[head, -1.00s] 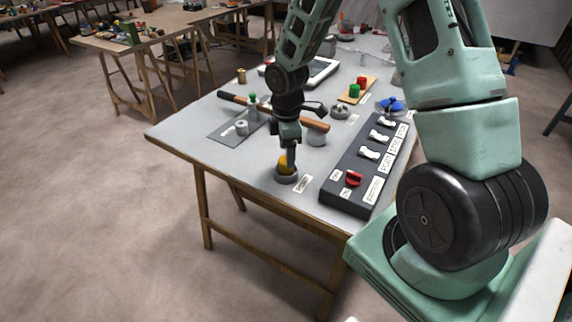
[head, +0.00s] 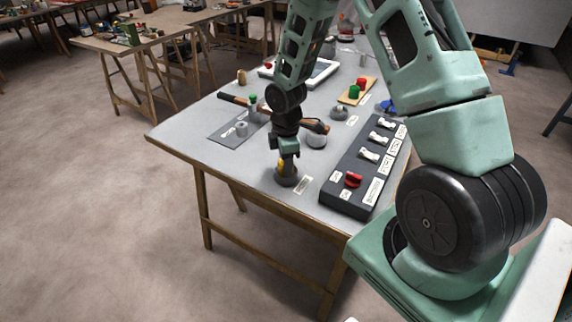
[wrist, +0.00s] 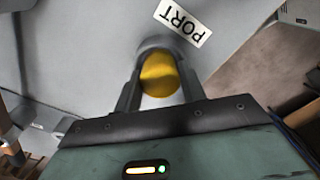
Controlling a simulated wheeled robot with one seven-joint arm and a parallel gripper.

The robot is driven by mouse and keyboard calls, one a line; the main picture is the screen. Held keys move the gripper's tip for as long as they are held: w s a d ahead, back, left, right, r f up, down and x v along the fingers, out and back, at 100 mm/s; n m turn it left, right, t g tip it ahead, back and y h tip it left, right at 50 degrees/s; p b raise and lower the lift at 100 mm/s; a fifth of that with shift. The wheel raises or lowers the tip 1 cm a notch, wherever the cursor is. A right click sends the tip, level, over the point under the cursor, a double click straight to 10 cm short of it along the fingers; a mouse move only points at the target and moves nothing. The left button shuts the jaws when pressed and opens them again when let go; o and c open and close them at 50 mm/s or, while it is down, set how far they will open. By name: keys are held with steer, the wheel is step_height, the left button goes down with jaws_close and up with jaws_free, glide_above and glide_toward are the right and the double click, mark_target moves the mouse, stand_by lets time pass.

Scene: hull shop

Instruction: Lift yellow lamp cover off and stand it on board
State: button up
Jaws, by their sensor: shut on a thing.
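The yellow lamp cover (head: 281,166) sits at its grey round base (head: 286,181) near the table's front edge. In the wrist view the cover (wrist: 159,76) is a rounded yellow shape between my two fingers, with part of the grey base (wrist: 154,43) behind it. My gripper (wrist: 157,88) points down and is shut on the cover, one finger on each side. In the head view my gripper (head: 288,168) hides much of the cover. A flat dark grey board (head: 219,137) lies to the left, with a grey cylinder and a green-topped piece on it.
A black switch panel (head: 345,200) with a red knob and white switches stands to the right. A wooden block board (head: 347,100) holds red and green pieces. A PORT label (wrist: 183,22) lies beside the base.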

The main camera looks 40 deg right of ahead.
step_height(320, 180, up, 10)
stand_by(0.5)
